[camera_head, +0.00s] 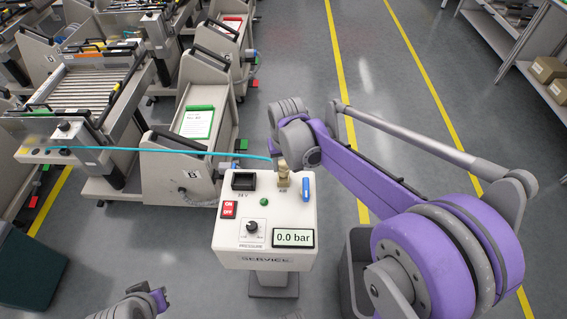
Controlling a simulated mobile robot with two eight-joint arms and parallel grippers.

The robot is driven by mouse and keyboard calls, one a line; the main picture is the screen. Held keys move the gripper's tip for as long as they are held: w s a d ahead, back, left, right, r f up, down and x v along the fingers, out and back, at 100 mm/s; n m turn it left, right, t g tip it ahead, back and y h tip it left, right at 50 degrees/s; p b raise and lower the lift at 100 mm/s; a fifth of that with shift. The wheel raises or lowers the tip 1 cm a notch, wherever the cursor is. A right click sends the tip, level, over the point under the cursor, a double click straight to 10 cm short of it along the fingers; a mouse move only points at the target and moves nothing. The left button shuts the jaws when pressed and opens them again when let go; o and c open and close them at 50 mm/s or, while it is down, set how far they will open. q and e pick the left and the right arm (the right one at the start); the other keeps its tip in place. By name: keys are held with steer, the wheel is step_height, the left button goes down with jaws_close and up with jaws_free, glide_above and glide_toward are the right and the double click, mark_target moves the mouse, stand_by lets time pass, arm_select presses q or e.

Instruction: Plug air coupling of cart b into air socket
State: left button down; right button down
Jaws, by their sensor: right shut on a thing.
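The grey service box (264,255) stands at front center; its display reads 0.0 bar. A brass fitting (283,181) stands upright at its AIR label, with a blue lever (306,190) to its right. A blue air hose (190,151) runs from the left trolley (100,160) to my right gripper (281,161), which is just above the brass fitting. My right gripper is shut on the hose's coupling end; fingertips and coupling are mostly hidden by my wrist. I cannot tell whether coupling and fitting touch. Part of my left gripper (160,299) shows at the bottom edge.
A trolley marked B (183,190) stands behind the box to the left, under the hose. Another trolley (217,60) stands farther back. A dark green bin (28,265) is at lower left. The floor right of the box has yellow lines; shelves with cartons (548,70) stand far right.

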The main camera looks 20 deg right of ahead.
steer(key=shift+f+b, duration=0.8)
steer(key=shift+f, duration=0.35)
stand_by(0.5)
steer(key=shift+c, duration=1.8)
jaws_free()
steer(key=r, duration=0.3)
steer(key=s+r, duration=0.1)
steer(key=r, duration=0.3)
steer(key=r+p, duration=0.1)
steer(key=r, duration=0.2)
steer(key=shift+s+a+r, duration=0.15)
steer(key=shift+s+r, duration=0.15)
steer(key=shift+r, duration=0.05)
steer(key=s+a+f+n+t+p, duration=0.1)
steer(key=s+f, duration=0.1)
steer(key=s, duration=0.7)
steer(key=s+a+f+n+t+p, duration=0.1)
steer(key=s+a+f+t+p, duration=0.1)
steer(key=s, duration=0.7)
steer(key=shift+a+f+t, duration=0.2)
steer(key=shift+f+t, duration=0.1)
steer(key=shift+f, duration=0.25)
